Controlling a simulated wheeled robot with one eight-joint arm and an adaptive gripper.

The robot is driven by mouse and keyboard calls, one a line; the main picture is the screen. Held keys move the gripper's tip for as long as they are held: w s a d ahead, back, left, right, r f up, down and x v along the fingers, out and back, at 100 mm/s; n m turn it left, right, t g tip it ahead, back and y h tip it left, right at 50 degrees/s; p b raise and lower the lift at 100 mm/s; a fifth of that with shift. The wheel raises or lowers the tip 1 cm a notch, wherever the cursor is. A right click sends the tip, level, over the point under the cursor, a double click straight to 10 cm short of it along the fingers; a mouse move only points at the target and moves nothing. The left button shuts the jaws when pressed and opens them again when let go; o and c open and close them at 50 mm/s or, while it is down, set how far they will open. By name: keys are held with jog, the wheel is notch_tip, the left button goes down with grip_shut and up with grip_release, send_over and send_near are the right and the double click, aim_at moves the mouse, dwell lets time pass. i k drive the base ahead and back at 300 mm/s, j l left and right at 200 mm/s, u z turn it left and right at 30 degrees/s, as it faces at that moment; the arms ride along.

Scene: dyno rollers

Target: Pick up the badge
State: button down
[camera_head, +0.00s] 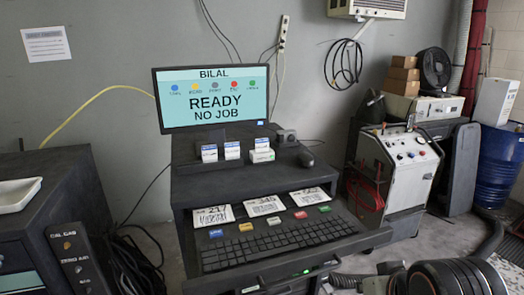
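I cannot tell for sure which item is the badge. Small coloured pieces lie in a row above the keyboard: blue (216,233), yellow (246,226), pale grey (273,220), red (300,214) and green (325,208). Small white labelled blocks (209,153) stand on the shelf below the monitor (212,97). The monitor reads "BILAL" and "READY NO JOB", with a row of coloured dots whose labels are too small to read. My gripper is not in view.
The keyboard (275,243) and printed cards (264,206) sit on the dark console. A dark cabinet with a white tray (18,195) stands left. A white machine (400,168) and blue barrel (497,165) stand right. Dark ribbed round shapes (450,279) fill the lower right.

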aim_at(261, 145)
jog(key=i+l+z, duration=0.3)
jog(key=z, duration=0.2)
jog(key=i+l+z, duration=0.35)
jog(key=z, duration=0.15)
jog(key=i+z, duration=0.5)
jog(key=i+l+u, duration=0.1)
jog(key=i+u, duration=0.15)
jog(key=i+l+u, duration=0.25)
jog(key=i, duration=0.15)
jog(key=j, duration=0.1)
